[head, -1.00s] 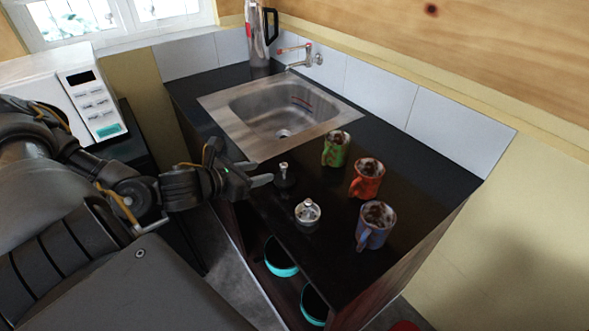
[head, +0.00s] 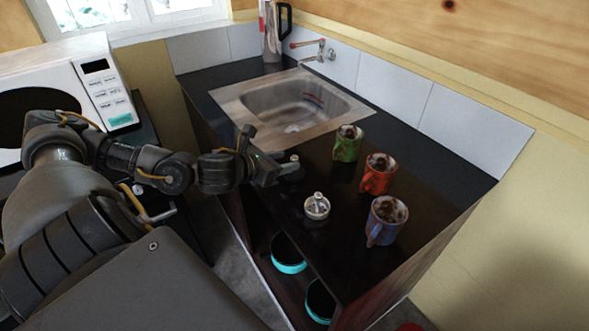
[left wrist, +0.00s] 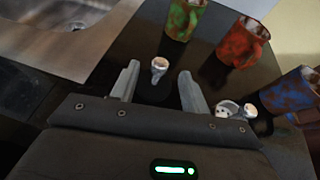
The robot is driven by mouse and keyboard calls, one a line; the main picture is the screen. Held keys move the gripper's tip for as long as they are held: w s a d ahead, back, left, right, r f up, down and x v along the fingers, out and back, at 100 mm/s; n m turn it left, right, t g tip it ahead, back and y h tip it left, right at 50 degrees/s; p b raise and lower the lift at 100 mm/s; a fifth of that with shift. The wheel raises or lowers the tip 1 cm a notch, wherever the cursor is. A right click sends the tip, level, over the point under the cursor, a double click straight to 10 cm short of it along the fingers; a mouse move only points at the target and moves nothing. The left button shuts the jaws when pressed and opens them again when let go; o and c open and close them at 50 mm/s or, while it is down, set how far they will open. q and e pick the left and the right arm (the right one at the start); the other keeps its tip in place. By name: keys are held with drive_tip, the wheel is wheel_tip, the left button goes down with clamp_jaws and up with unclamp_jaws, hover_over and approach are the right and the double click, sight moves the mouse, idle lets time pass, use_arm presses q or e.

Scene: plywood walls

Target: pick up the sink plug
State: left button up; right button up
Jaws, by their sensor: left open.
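The sink plug (head: 294,165) is a small dark stopper with a metal knob, standing upright on the black counter in front of the sink. In the left wrist view its plug knob (left wrist: 159,66) shows between my two fingers, slightly beyond their tips. My left gripper (head: 280,172) is open and right beside the plug, partly hiding it in the head view. In the left wrist view the left gripper's fingers (left wrist: 160,84) are apart with nothing clasped. My right gripper is not in view.
A small lidded metal pot (head: 317,206) stands close by on the counter (head: 340,270). Green (head: 347,144), red (head: 378,173) and blue (head: 386,220) mugs stand to the right. The steel sink (head: 225,103) lies behind. A microwave (head: 105,90) is at left.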

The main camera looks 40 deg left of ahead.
sight(291, 160)
use_arm(q)
drive_tip(key=p+x, duration=0.2)
drive_tip(key=x, duration=0.2)
drive_tip(key=shift+w, duration=0.15)
drive_tip(key=shift+w+f, duration=0.2)
drive_tip(key=shift+c, duration=0.5)
clamp_jaws()
